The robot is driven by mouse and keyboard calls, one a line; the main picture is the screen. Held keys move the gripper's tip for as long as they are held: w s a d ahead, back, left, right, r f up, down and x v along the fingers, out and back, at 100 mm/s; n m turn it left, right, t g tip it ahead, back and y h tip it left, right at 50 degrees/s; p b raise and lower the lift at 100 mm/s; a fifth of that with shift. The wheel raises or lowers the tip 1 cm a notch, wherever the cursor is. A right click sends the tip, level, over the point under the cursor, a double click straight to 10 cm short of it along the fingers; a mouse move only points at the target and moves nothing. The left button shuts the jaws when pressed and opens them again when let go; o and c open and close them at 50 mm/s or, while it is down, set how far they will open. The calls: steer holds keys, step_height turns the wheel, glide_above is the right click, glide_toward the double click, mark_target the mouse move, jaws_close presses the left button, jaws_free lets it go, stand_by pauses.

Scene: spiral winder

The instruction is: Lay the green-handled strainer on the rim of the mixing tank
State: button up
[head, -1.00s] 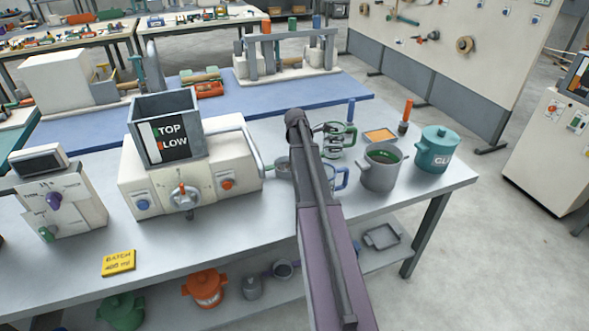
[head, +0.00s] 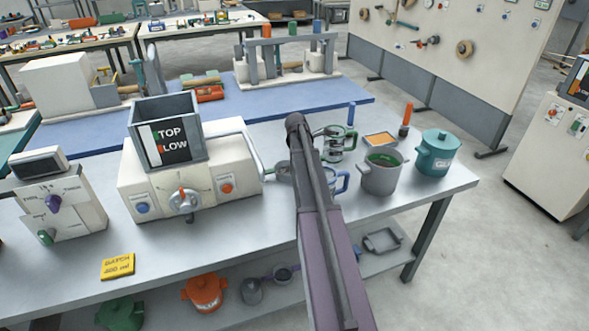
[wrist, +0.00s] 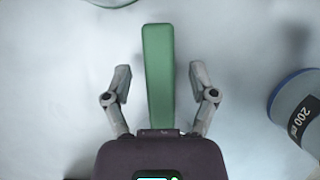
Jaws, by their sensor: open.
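The strainer's green handle (wrist: 160,75) stands out in the wrist view, running up the middle of the picture. My gripper (wrist: 160,70) is open, with one finger on each side of the handle and a gap on both sides. The strainer's bowl is not seen in the wrist view. In the head view my arm hides the gripper and the handle. A grey two-handled pot with green liquid (head: 381,178), which looks like the mixing tank, stands upright on the bench to the right of my arm. Its rim is open and bare.
A 200 ml measuring cup with a blue rim (wrist: 300,110) is close on the right in the wrist view. A green-rimmed jug (head: 339,148), an orange tray (head: 380,139) and a teal lidded pot (head: 438,153) surround the tank. The white machine (head: 190,180) stands left.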

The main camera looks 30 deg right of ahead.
steer(key=shift+f, duration=0.2)
stand_by(0.5)
jaws_close()
